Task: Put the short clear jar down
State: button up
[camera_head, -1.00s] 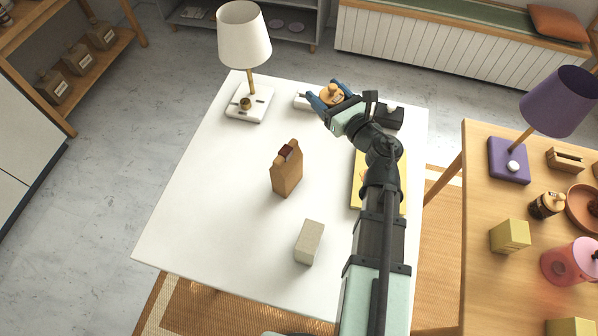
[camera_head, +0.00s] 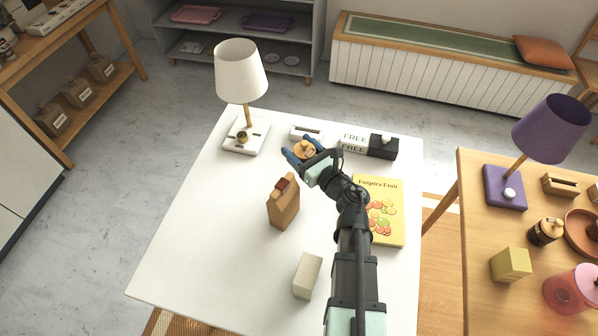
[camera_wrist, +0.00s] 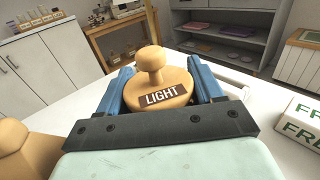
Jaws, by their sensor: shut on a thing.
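The short jar's tan round lid (camera_head: 305,148), with a knob and a dark "LIGHT" label, shows at the far part of the white table (camera_head: 200,228). The lid fills the middle of the wrist view (camera_wrist: 152,88). My gripper (camera_head: 301,153) is shut on the jar, with one blue finger on each side of it in the wrist view (camera_wrist: 160,86). The lid and gripper hide the clear body and base, so I cannot tell whether the jar touches the table.
A white lamp (camera_head: 241,75) stands left of the jar.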

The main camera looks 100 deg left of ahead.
jog(key=shift+f, duration=3.2)
jog(key=shift+f, duration=0.15)
jog(key=o, duration=1.3)
jog(key=shift+w+d+r, duration=0.1)
jog(key=shift+r, duration=0.1)
jog(key=shift+v, duration=3.65)
